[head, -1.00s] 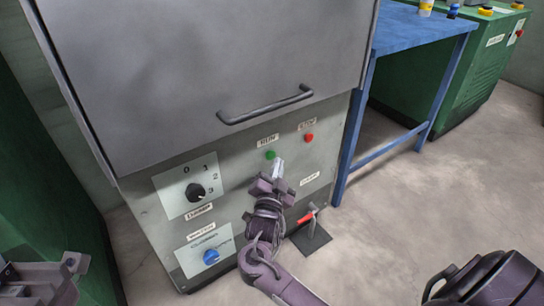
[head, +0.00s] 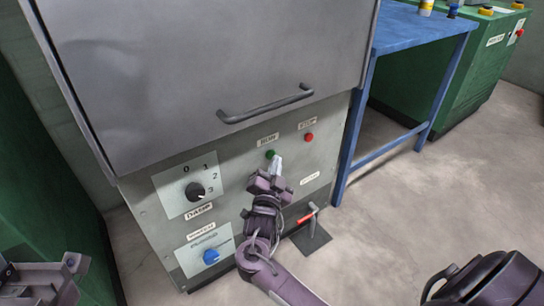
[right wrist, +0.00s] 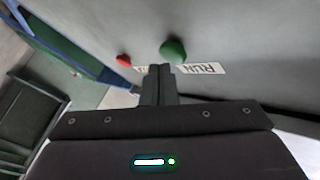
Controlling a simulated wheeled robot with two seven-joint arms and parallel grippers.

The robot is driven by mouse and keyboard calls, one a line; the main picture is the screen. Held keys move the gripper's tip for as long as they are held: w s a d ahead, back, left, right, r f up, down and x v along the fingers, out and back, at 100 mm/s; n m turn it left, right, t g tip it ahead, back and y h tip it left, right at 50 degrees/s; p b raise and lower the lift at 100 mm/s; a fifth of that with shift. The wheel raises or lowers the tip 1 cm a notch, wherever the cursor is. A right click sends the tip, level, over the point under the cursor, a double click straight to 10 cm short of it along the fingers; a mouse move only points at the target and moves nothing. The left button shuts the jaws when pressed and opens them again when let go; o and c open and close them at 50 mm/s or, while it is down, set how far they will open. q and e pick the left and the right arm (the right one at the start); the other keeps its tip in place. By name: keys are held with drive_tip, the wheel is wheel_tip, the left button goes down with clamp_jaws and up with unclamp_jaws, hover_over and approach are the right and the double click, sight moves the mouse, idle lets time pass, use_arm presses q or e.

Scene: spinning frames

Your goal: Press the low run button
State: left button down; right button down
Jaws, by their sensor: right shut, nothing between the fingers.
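The green run button (head: 270,154) sits on the grey front panel of the machine, just below the RUN label (head: 268,140). It also shows in the right wrist view (right wrist: 172,50). My right gripper (head: 277,161) is shut and empty, its fingertips right beside the lower right of the green button in the head view. In the right wrist view the fingertips (right wrist: 158,72) are close to the button; I cannot tell whether they touch it. My left gripper (head: 68,264) shows only partly at the lower left corner, and its jaws are unclear.
A red stop button (head: 309,137) is to the right of the green one. A dial (head: 195,191) and a blue knob (head: 210,256) are lower left. A door handle (head: 265,105) juts out above. A blue table (head: 420,30) stands at the right, and a red-handled lever (head: 308,217) is below.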

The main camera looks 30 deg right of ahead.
drive_tip(key=shift+w, duration=0.6)
idle(0.7)
drive_tip(key=shift+s, duration=0.1)
drive_tip(key=shift+s+p, duration=0.35)
drive_tip(key=shift+s, duration=0.55)
drive_tip(key=s+p, duration=0.1)
drive_tip(key=s, duration=0.2)
drive_tip(key=s+p, duration=0.1)
drive_tip(key=s, duration=0.1)
drive_tip(key=shift+d+p, duration=0.25)
drive_tip(key=shift+p, duration=0.1)
idle(0.6)
